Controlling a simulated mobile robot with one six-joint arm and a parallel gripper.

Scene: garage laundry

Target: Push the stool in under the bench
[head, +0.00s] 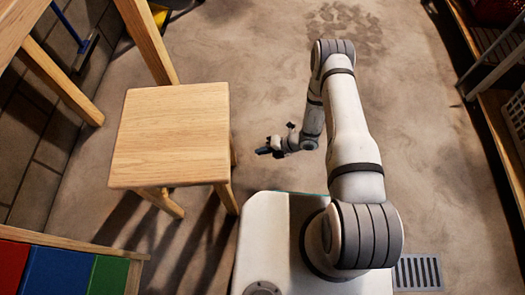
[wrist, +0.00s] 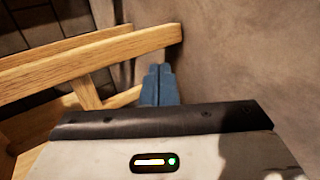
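The wooden stool (head: 170,137) stands upright on the floor left of my arm, its square seat clear. The wooden bench (head: 147,40) shows at the upper left; only its legs and part of its top are in frame. The stool seat is outside the visible part of the bench top, with a bench leg just behind its far edge. My gripper (head: 264,150) is low, to the right of the stool and apart from it in the head view. In the wrist view, its blue fingers (wrist: 160,85) are together with nothing between them. Wooden bars, probably stool parts, lie beyond them.
A box with red, blue and green panels (head: 62,272) is at the lower left. A tiled wall (head: 38,165) runs along the left. Shelves (head: 500,110) line the right side. A floor drain (head: 418,272) lies at the lower right. The middle floor is clear.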

